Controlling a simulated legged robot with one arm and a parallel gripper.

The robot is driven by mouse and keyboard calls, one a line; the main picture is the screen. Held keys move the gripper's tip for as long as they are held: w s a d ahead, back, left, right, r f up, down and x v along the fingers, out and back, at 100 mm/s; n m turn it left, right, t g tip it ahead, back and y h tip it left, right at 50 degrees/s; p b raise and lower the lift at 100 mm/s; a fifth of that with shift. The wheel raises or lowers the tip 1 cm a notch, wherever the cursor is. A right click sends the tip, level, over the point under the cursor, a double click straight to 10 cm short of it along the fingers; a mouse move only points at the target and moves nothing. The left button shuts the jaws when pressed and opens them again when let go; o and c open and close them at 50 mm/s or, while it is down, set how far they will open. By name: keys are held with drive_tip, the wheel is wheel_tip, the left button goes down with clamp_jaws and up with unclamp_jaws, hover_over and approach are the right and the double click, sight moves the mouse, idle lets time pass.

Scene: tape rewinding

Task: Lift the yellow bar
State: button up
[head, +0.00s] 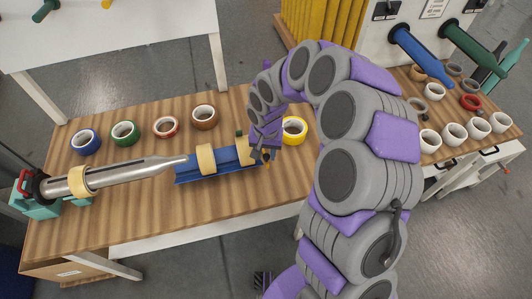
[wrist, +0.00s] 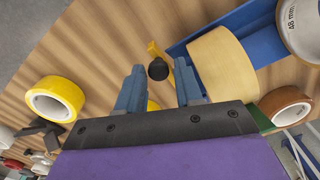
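The yellow bar (wrist: 156,50) shows in the wrist view as a short yellow strip beside the blue holder (wrist: 250,22), with a black knob (wrist: 158,70) at its near end. My gripper (wrist: 159,66) is open, its two blue-grey fingers apart on either side of the knob. I cannot tell whether either finger touches it. In the head view my gripper (head: 262,154) is at the right end of the blue holder (head: 218,165) and hides most of the bar. A tan tape roll (wrist: 222,62) sits on the holder close to the right finger.
A grey spindle (head: 120,173) with a tan roll (head: 80,179) points at the holder from the left. Blue (head: 86,141), green (head: 125,133), red (head: 166,127) and brown (head: 204,117) rolls line the back of the wooden table (head: 60,240). A yellow roll (head: 294,130) lies right of the gripper.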

drive_tip(key=shift+f, duration=0.1)
drive_tip(key=shift+c, duration=0.4)
clamp_jaws()
